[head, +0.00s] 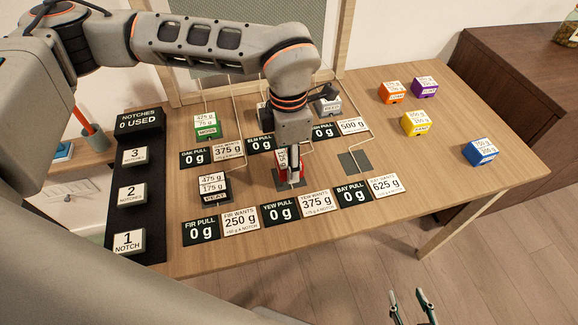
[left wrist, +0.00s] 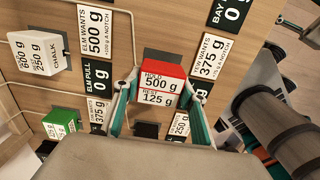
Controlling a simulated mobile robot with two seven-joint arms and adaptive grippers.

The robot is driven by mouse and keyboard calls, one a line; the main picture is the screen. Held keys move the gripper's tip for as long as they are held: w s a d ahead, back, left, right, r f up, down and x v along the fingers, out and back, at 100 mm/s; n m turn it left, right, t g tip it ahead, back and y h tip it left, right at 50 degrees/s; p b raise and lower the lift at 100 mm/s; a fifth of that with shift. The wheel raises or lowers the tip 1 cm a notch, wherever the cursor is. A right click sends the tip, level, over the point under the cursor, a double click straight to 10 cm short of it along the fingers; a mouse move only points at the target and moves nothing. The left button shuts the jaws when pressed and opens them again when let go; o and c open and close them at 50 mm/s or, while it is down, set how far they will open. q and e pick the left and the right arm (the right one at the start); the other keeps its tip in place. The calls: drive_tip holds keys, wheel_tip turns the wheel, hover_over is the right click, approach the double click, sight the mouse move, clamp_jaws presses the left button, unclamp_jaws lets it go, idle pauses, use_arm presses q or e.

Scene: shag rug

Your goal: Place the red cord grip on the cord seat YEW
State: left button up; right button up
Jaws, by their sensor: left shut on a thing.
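The red cord grip (head: 281,178) stands between the fingers of my left gripper (head: 289,174), low over the front middle of the table. The left wrist view shows the red cord grip (left wrist: 162,74) with its label, HOLD 500 g and REST 125 g, and the shut left gripper (left wrist: 163,95) around it. The dark grey cord seat YEW (left wrist: 163,56) shows partly beyond the block; the rest is hidden. I cannot tell whether the block touches it. The YEW PULL 0 g sign (head: 281,211) stands in front. My right gripper (head: 410,306) is open and empty, off the table's front.
A black block (head: 213,188) sits left of the red one, a green block (head: 207,127) and a white block (head: 328,106) behind. An empty grey seat (head: 356,163) lies right. Orange (head: 393,92), purple (head: 425,87), yellow (head: 418,124) and blue (head: 481,152) blocks stand at right. Notch blocks line the left.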

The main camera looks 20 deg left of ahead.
use_arm(q)
wheel_tip(320, 180, down, 3)
drive_tip(key=shift+r, duration=0.1)
drive_tip(key=o, duration=1.2)
